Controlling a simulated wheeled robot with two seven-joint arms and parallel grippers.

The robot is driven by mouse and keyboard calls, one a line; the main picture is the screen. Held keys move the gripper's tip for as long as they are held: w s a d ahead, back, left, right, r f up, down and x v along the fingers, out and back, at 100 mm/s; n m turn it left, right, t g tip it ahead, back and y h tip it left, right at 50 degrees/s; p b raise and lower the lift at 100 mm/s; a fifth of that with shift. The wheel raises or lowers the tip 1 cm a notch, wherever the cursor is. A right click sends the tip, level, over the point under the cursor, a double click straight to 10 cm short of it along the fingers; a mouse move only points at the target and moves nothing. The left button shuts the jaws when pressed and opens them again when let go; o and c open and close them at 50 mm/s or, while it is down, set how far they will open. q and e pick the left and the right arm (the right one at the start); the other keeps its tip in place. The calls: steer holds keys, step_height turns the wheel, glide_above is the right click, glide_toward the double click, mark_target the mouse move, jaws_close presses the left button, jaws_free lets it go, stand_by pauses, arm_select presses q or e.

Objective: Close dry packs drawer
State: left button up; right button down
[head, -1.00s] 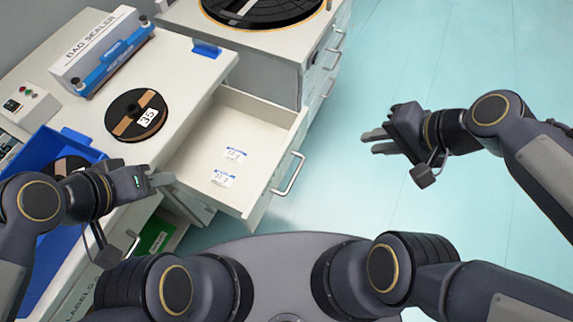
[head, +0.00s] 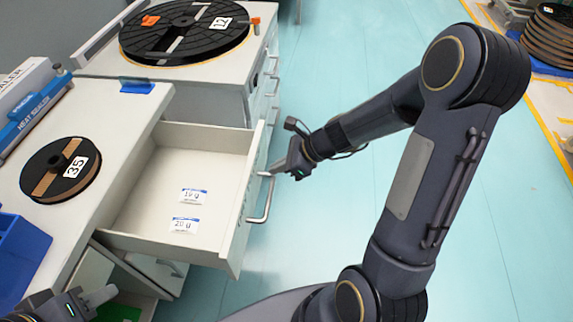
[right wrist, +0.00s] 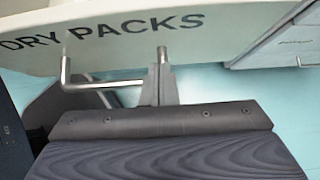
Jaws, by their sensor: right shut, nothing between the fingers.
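The dry packs drawer (head: 205,140) stands pulled out of the white cabinet in the head view, with two small labelled packets lying on its floor, one of them (head: 193,196) further back. Its front reads DRY PACKS in the right wrist view (right wrist: 225,35). A metal bar handle (head: 265,205) is on that front; it also shows in the right wrist view (right wrist: 105,85). My right gripper (head: 272,174) is shut and empty, its fingertips at the handle's far end, close to the drawer front; contact is unclear. My left gripper (head: 98,300) is low at the left, partly cut off.
A reel marked 35 (head: 60,170) and a blue bin (head: 18,255) are on the worktop left of the drawer. A large reel marked 12 (head: 185,32) lies on the cabinet behind. The floor (head: 340,190) right of the drawer is clear except for my arm.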

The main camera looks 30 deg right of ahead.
steer(key=shift+b+x, duration=0.45)
steer(key=shift+x, duration=1.5)
arm_select(q)
steer(key=shift+f, duration=0.6)
